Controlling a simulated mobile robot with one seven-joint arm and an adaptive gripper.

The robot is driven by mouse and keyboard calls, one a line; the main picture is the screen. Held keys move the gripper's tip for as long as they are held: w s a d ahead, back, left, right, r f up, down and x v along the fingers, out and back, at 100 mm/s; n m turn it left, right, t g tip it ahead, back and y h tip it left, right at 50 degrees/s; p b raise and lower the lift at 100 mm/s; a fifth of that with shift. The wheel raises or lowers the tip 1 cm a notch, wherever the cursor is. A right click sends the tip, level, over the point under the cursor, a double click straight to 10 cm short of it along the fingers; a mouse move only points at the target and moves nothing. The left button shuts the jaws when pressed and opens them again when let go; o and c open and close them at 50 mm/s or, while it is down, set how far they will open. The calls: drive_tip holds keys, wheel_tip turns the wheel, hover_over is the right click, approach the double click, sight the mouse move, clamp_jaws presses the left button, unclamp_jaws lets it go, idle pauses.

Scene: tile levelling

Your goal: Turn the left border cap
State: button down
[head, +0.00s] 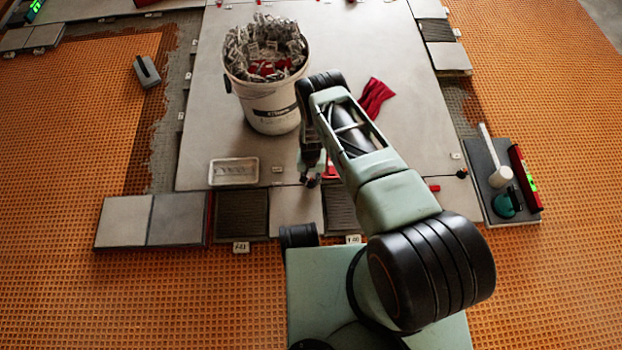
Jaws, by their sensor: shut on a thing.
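My gripper (313,178) points down at the front border of the large grey tiled area, at the joint above a light grey border tile (296,206). Its fingers are small and dark here, partly covered by my own arm. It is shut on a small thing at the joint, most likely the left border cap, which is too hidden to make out. A bit of red (331,172) shows just right of the fingers. To the right along the same joint are a small red piece (434,188) and a small black cap (462,173).
A white bucket (270,110) full of clips stands behind my gripper. A white tray (233,171) lies to its left, a red cloth (375,97) behind right. Orange matting surrounds the tiles.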

drive_tip(key=m, duration=0.4)
drive_tip(key=shift+m, duration=0.3)
idle(0.3)
drive_tip(key=c, duration=1.7)
unclamp_jaws()
drive_tip(key=shift+o, duration=0.2)
wheel_tip(320, 180, up, 12)
